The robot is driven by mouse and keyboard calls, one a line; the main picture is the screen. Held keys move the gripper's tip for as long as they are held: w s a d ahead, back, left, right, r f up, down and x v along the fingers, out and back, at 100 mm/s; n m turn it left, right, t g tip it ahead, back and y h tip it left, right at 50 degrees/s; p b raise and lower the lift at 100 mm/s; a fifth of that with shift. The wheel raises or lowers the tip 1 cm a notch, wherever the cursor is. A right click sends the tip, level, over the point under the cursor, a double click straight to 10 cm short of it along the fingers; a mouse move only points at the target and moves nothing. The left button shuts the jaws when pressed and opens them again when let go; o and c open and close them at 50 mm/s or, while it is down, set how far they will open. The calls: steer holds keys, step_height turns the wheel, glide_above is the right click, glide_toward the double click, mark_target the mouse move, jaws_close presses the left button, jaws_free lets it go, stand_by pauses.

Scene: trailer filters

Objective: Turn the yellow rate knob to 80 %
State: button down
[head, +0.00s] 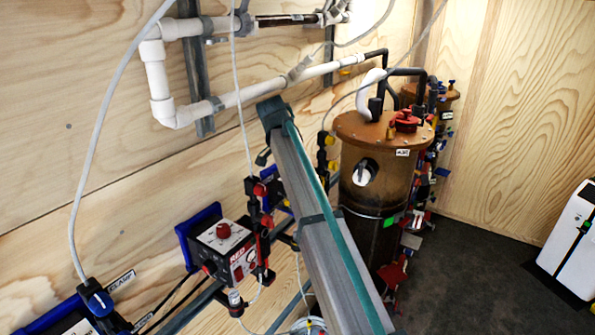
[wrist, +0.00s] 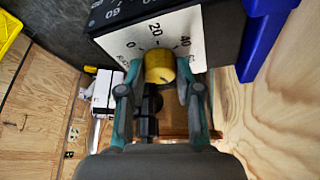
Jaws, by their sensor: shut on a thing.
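In the wrist view the yellow rate knob (wrist: 160,64) sits on a white dial plate (wrist: 128,43) printed 0, 20 and 40. My gripper (wrist: 158,72) is shut on the knob, one teal finger on its left side and one on its right. The 20 stands just above the knob, the 0 to the upper left and the 40 to the upper right. The knob's pointer cannot be read clearly, and the lower part of the dial is hidden. In the head view I cannot make out the yellow knob or my gripper.
A blue bracket (wrist: 262,40) stands close to the right of the dial. In the head view a red-knobbed pump box (head: 222,246), a brown tank (head: 375,185) and white pipes (head: 158,80) stand along the wooden wall.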

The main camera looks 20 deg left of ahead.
steer(key=shift+m, duration=0.3)
steer(key=c, duration=0.8)
jaws_free()
